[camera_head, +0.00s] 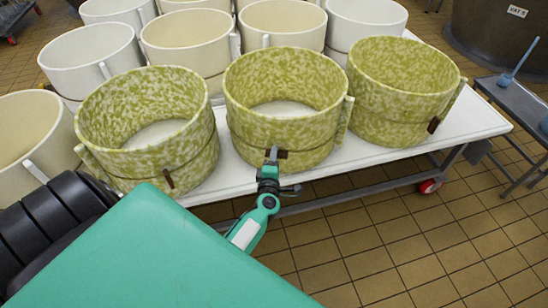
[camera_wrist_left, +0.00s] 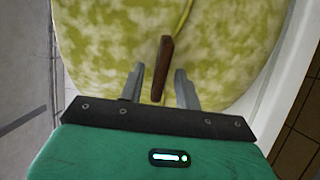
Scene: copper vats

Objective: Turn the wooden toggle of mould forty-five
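Three green-speckled moulds stand along the near side of a white table: a left one (camera_head: 200,160), a middle one (camera_head: 245,125) and a right one (camera_head: 385,100). No number is readable on them. My left gripper (camera_head: 272,154) is at the front of the middle mould, at its brown wooden toggle (camera_head: 283,154). In the left wrist view, the toggle (camera_wrist_left: 163,62) lies slightly tilted against the speckled wall (camera_wrist_left: 225,45). Its lower end is between the two grey fingers (camera_wrist_left: 158,88), which are apart, with gaps visible on both sides. My right gripper is not in view.
The left mould's toggle (camera_head: 168,179) and the right mould's toggle (camera_head: 434,125) also face the front. Several plain white moulds (camera_head: 90,50) crowd behind. The white table (camera_head: 470,115) has a red-wheeled frame. Tiled floor (camera_head: 400,240) is clear in front; a side bench (camera_head: 520,100) stands right.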

